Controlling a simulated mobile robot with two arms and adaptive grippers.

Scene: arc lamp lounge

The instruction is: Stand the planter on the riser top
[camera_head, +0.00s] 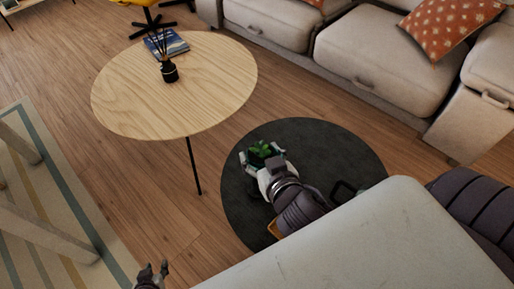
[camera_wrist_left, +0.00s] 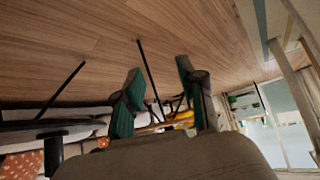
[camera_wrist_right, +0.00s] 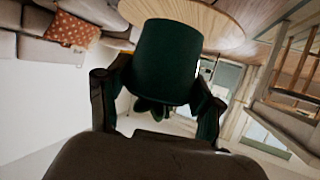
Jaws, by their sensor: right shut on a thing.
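My right gripper (camera_head: 264,158) is shut on the planter, over the dark round surface in the head view. In the right wrist view the planter (camera_wrist_right: 168,62) is a dark green tapered pot between the two fingers. My left gripper (camera_head: 152,274) is at the bottom left of the head view. In the left wrist view its fingers (camera_wrist_left: 157,95) are apart with nothing between them. I cannot make out the riser for certain; a small orange-brown edge (camera_head: 273,229) shows partly hidden under my right arm.
A round wooden table (camera_head: 205,100) stands at upper left, with a black reed diffuser (camera_head: 169,72) and a blue book (camera_head: 168,43). A beige sofa (camera_head: 370,65) lines the back right. Wooden floor lies clear between table and striped rug (camera_head: 50,190).

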